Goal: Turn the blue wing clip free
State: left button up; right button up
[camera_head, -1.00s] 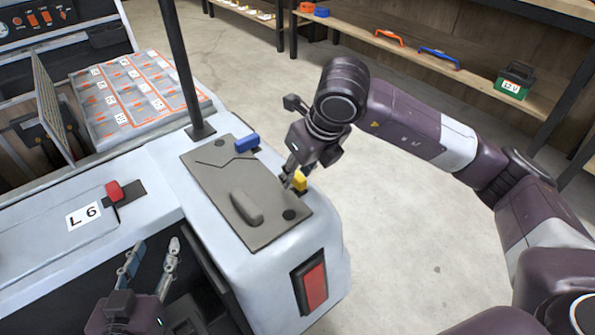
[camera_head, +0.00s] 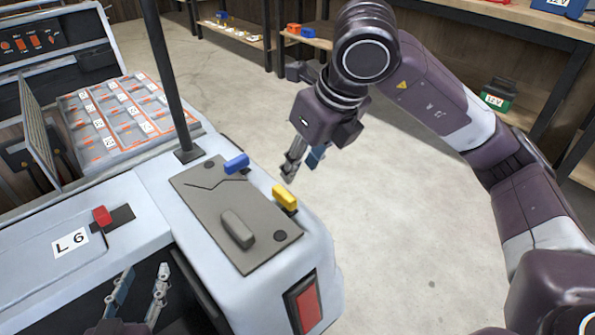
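The blue wing clip (camera_head: 236,163) sits at the far right edge of the grey panel (camera_head: 205,208) on the cart's corner. The yellow clip (camera_head: 285,196) stands on the same edge, nearer to me. My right gripper (camera_head: 301,168) hangs above and beyond the yellow clip, to the right of the blue clip and apart from both. Its fingers are spread with nothing between them. My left gripper (camera_head: 139,290) is low at the front beside the cart, fingers apart and empty; its lower part is cut off by the picture edge.
A dark post (camera_head: 168,80) rises just behind the panel. A raised handle (camera_head: 238,229) stands on the panel. A red latch (camera_head: 101,215) is on the cart top at left. Open floor (camera_head: 400,240) lies to the right; shelves stand at the back.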

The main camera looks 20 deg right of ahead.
aim_at(240, 162)
jog(key=k, duration=1)
